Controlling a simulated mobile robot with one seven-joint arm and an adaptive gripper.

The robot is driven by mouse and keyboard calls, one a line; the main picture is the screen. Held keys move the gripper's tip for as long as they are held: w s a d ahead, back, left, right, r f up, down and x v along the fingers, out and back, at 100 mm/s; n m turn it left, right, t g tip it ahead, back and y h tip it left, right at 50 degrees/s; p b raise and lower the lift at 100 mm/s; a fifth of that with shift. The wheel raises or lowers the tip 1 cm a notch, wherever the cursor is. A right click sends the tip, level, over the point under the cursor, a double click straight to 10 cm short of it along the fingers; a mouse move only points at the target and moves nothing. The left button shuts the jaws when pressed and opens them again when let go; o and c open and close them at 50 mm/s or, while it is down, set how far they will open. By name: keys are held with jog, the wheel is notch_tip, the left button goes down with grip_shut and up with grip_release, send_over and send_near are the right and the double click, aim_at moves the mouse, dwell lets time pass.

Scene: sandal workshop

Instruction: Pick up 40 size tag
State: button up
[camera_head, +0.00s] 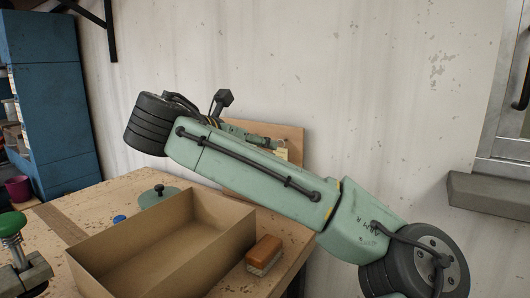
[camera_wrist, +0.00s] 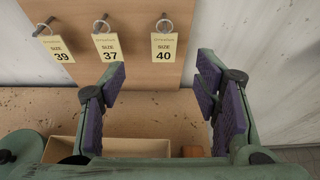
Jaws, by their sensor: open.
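The 40 size tag (camera_wrist: 164,47) is a small cream card that hangs from a ring on a peg at the right of a wooden board (camera_wrist: 225,12) in the wrist view. My gripper (camera_wrist: 159,70) is open, with purple pads on its two fingers. In the picture the tag lies between the fingertips, above and beyond them, and it looks apart from both. In the head view my arm hides most of the board (camera_head: 294,133), and the number 40 cannot be made out there.
Tags 37 (camera_wrist: 108,47) and 39 (camera_wrist: 57,48) hang to the left on the same board. Below are a workbench (camera_head: 290,232), an open cardboard box (camera_head: 110,246), a brush (camera_head: 264,254) and a green lidded thing (camera_head: 158,195). A metal tool with a green knob (camera_head: 13,224) stands at front left.

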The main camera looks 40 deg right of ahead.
aim_at(280, 151)
jog(key=p+x, duration=0.1)
jog(key=x, duration=0.2)
jog(key=p+x, duration=0.1)
jog(key=x, duration=0.2)
jog(key=p+x, duration=0.1)
jog(key=x, duration=0.3)
jog(key=shift+s+d+r, duration=0.3)
jog(key=shift+w+d+f, duration=0.15)
jog(key=shift+d+f, duration=0.05)
jog(key=shift+f, duration=0.05)
jog(key=c, duration=0.8)
